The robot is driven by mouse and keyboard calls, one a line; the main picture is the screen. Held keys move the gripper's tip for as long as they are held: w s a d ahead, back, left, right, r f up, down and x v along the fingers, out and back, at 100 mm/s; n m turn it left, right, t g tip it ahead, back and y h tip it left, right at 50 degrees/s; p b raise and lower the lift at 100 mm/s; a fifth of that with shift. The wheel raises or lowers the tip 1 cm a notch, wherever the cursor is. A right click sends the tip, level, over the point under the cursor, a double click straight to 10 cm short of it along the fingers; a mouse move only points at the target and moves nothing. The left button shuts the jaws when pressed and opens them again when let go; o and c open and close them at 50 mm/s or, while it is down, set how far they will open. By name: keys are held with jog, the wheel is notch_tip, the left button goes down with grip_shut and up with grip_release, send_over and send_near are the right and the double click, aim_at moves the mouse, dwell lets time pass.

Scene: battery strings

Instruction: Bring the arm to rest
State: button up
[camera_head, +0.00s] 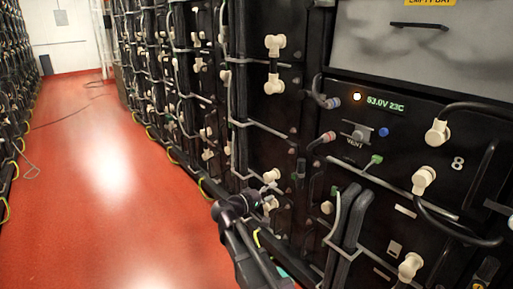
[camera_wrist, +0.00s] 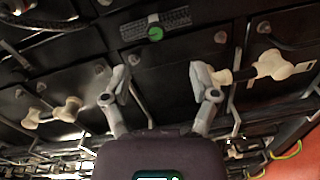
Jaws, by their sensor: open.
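My arm (camera_head: 250,250) reaches up from the bottom middle of the head view, bent, with its dark wrist close in front of the battery rack. My gripper (camera_wrist: 160,78) shows in the wrist view with its two grey fingers spread wide apart. Nothing is held between the fingers. In the head view the fingers are small and hard to tell from the pale connectors behind them.
A battery unit (camera_head: 385,135) with a lit display, cables and cream connectors (camera_head: 423,180) stands at the right. Racks line both sides of a red floor aisle (camera_head: 100,190), which is clear in its middle. Cream connectors (camera_wrist: 68,108) flank the fingers in the wrist view.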

jog(key=s+d+f+m+g+y+p, duration=0.45)
jog(key=s+d+g+y+p, duration=0.35)
jog(key=s+d+p, duration=0.4)
jog(key=s+a+r+g+y+p, duration=0.25)
jog(key=s+y, duration=0.35)
jog(key=s, duration=0.3)
notch_tip(320, 180, up, 37)
jog(key=p, duration=3.8)
jog(key=shift+w, duration=0.15)
jog(key=shift+t, duration=0.25)
jog(key=shift+c, duration=1.3)
jog(key=shift+f, duration=0.1)
